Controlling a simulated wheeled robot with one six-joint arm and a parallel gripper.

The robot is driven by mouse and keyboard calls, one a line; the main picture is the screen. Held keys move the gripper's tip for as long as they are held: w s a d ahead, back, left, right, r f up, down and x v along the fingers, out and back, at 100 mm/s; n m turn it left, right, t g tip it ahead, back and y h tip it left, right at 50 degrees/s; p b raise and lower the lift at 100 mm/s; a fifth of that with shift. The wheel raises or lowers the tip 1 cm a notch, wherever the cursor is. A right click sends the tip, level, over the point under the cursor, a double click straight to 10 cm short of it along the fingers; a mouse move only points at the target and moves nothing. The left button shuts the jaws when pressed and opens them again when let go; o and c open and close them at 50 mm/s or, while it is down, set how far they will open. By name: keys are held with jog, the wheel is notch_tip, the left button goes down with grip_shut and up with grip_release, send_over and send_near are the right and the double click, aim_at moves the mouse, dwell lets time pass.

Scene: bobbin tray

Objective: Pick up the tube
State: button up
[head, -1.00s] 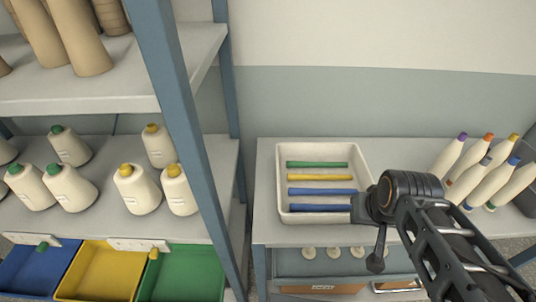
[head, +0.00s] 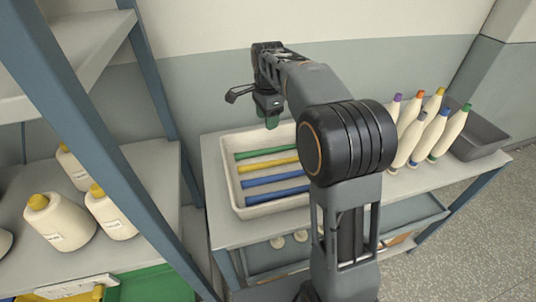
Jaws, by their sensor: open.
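Several slim tubes lie side by side in a white tray (head: 233,192) on the grey table: a green tube (head: 265,152), a yellow tube (head: 270,164), a blue tube (head: 272,179) and another blue tube (head: 277,194) nearest the front. Their right ends are partly hidden behind my arm. My gripper (head: 254,108) is open, above and behind the tray's back edge, apart from the tubes. One finger points left, and a dark green tip points down. Nothing shows clearly between the fingers.
Several cream bobbins with coloured tips (head: 408,137) stand right of the tray, close to my arm. A dark grey bin (head: 481,137) is at the table's right end. A blue shelf post (head: 108,140) and cones (head: 62,222) are at left.

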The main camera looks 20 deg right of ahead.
jog(key=w+f+m, duration=0.1)
jog(key=w, duration=0.1)
jog(key=m, duration=0.1)
send_over(267, 149)
notch_tip(267, 149, down, 8)
jog(key=shift+a+r+b, duration=0.1)
jog(key=shift+a+b, duration=0.05)
jog(key=shift+b, duration=0.2)
jog(key=shift+f, duration=3.3)
jog(key=shift+c, duration=0.3)
grip_shut()
jog(key=shift+w+r, duration=0.1)
jog(key=shift+r, duration=0.1)
